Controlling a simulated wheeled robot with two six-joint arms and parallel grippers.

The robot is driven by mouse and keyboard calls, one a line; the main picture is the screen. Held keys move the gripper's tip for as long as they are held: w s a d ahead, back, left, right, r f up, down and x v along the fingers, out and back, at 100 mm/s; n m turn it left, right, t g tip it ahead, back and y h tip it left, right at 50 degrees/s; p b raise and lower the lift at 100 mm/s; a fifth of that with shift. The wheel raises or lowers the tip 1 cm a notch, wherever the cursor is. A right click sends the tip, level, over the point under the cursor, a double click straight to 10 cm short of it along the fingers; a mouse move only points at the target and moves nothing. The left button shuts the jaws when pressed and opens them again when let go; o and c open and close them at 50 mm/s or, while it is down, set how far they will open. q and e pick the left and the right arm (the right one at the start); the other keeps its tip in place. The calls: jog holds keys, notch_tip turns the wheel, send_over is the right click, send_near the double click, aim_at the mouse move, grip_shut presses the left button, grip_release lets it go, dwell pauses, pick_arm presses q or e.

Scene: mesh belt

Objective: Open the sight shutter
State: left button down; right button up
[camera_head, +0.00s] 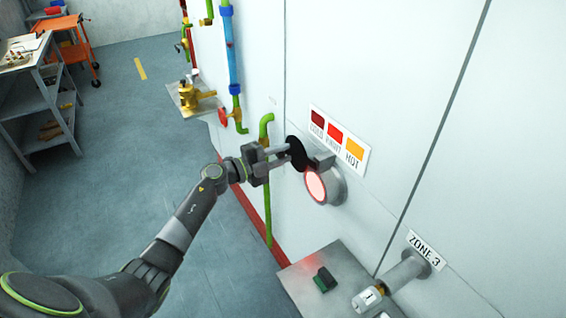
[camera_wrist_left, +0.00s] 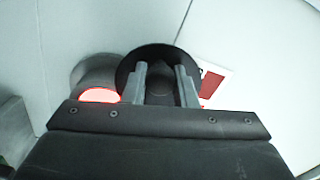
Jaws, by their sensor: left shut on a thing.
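The sight shutter (camera_head: 297,150) is a round black disc on the pale wall, above and left of the sight port (camera_head: 317,186). The port is a short grey tube whose glowing pinkish-red face shows largely uncovered. My left gripper (camera_head: 284,156) is shut on the shutter, reaching it from the left. In the left wrist view the shutter's black disc (camera_wrist_left: 128,70) fills the space around my left fingers (camera_wrist_left: 160,70), and the part between them is dark and hard to make out. The red glow of the port (camera_wrist_left: 100,95) shows left of the fingers there. My right gripper is not in view.
A green pipe (camera_head: 267,200) runs down the wall close to my left gripper.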

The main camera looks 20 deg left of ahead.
aim_at(290, 137)
pick_arm(q)
notch_tip(290, 137, up, 3)
jog(key=m, duration=0.2)
jog(key=shift+w+a+f+m+p, duration=0.15)
jog(key=shift+f+m+p, duration=0.05)
jog(key=shift+m+p, duration=0.1)
jog(key=shift+r+m+p, duration=0.3)
jog(key=shift+r+m, duration=0.7)
jog(key=shift+m, duration=0.2)
jog(key=c, duration=1.2)
grip_release()
